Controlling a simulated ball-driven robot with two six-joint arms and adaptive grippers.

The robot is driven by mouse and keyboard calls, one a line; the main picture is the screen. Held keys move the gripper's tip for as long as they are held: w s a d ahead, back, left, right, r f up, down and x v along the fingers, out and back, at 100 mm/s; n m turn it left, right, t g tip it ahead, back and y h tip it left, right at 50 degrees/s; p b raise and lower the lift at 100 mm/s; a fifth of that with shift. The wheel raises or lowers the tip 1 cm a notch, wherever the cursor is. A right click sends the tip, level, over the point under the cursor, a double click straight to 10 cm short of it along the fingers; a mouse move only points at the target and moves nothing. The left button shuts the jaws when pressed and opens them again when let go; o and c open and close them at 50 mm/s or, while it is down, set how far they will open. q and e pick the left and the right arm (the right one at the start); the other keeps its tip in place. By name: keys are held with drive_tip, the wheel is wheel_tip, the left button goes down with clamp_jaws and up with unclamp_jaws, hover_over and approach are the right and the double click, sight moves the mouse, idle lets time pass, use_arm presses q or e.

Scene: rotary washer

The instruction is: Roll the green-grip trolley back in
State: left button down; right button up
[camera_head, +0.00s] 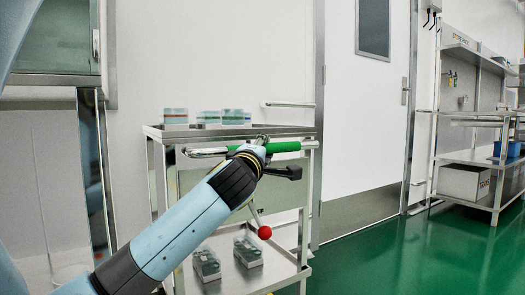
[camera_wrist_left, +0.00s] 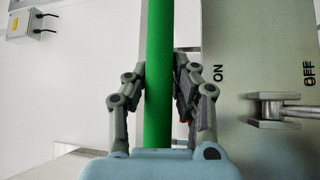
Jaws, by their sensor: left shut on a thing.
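The trolley (camera_head: 226,131) is a steel cart with a top tray and a lower shelf, standing against the white wall. Its green grip (camera_head: 283,147) is a bar along the front of the top tray. My left gripper (camera_head: 262,150) is at this bar, its arm coming from the lower left. In the left wrist view the green grip (camera_wrist_left: 159,60) runs upright between the two fingers of my left gripper (camera_wrist_left: 160,100), which are shut on it. The fingertips are partly hidden behind the bar in the head view. My right gripper is not in view.
Clear boxes (camera_head: 206,117) stand on the top tray, and more boxes (camera_head: 207,264) sit on the lower shelf. A red-knobbed lever (camera_head: 264,232) shows below the grip. A white door (camera_head: 368,100) and a storage rack (camera_head: 470,183) stand right. The green floor (camera_head: 410,255) is clear there.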

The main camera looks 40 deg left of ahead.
use_arm(q)
drive_tip(key=shift+a+r, duration=0.15)
drive_tip(key=shift+r, duration=0.05)
drive_tip(key=c, duration=1.1)
unclamp_jaws()
drive_tip(key=shift+f, duration=0.1)
drive_tip(key=shift+s+f, duration=0.1)
drive_tip(key=shift+s, duration=0.1)
drive_tip(key=v, duration=1.1)
drive_tip(key=shift+s, duration=0.25)
